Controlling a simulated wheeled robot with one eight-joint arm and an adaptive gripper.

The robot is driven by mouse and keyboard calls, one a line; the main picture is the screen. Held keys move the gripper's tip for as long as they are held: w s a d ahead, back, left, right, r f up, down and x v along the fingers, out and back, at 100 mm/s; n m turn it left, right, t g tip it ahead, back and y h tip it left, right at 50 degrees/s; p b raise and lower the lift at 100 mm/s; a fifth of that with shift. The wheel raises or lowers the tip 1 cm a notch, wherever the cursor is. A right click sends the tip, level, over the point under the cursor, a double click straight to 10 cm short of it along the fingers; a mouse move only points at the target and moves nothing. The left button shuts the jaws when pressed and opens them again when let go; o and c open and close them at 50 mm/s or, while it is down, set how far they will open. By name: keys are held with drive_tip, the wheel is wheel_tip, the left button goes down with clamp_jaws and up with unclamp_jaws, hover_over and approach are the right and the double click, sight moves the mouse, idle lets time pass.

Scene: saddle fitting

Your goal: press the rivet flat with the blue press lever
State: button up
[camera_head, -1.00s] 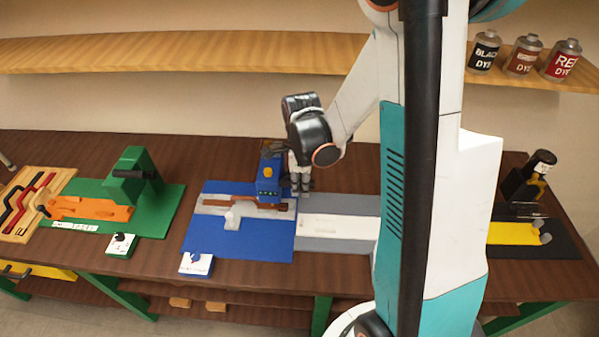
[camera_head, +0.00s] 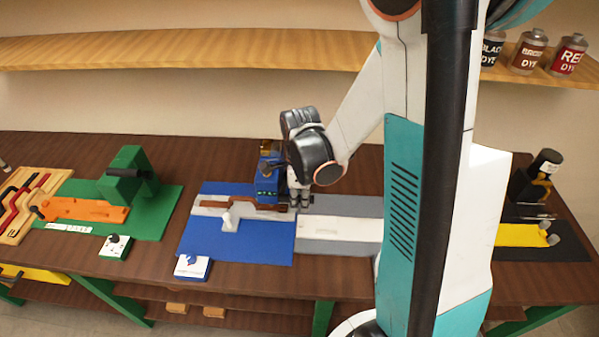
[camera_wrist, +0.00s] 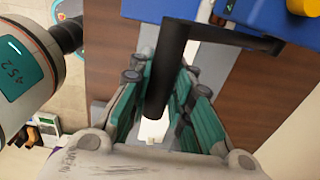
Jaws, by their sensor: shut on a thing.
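The blue press (camera_head: 267,185) stands on a blue mat (camera_head: 258,247) in the middle of the bench. Its blue body (camera_wrist: 225,17) fills the top of the wrist view. The black lever bar (camera_wrist: 170,65) runs from the press down between my gripper's fingers. My gripper (camera_wrist: 155,115), with teal finger pads, is shut on this lever at the press's right side. It also shows in the head view (camera_head: 299,199). A brown strap (camera_head: 240,204) lies on a pale strip under the press. I cannot make out the rivet.
A green press (camera_head: 127,176) on a green mat stands left, with an orange piece. A grey mat (camera_head: 340,206) lies right of the blue one, partly behind my arm. A black press (camera_head: 530,178) stands far right. A shelf (camera_head: 200,50) runs along the wall.

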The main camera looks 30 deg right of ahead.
drive_tip(key=shift+s+a+f+b, duration=0.2)
drive_tip(key=shift+s+f+b, duration=0.05)
drive_tip(key=shift+f+b, duration=0.25)
drive_tip(key=shift+s+a+f+b, duration=0.15)
drive_tip(key=shift+s+f+b, duration=0.1)
drive_tip(key=shift+f+b, duration=0.25)
drive_tip(key=shift+f, duration=0.1)
drive_tip(key=shift+s+a+f+b, duration=0.1)
drive_tip(key=shift+s+f+b, duration=0.1)
drive_tip(key=shift+f+b, duration=0.35)
drive_tip(key=shift+s+a+f+b, duration=0.1)
drive_tip(key=shift+s+f+b, duration=0.05)
drive_tip(key=shift+f+b, duration=0.3)
drive_tip(key=shift+s+a+f+b, duration=0.1)
drive_tip(key=shift+s+f+b, duration=0.05)
drive_tip(key=shift+f+b, duration=0.9)
drive_tip(key=shift+s+a+f+b, duration=0.1)
drive_tip(key=shift+s+f+b, duration=0.05)
drive_tip(key=shift+f+b, duration=0.9)
drive_tip(key=shift+c, duration=0.2)
wheel_tip(320, 180, down, 2)
drive_tip(key=shift+b, duration=1)
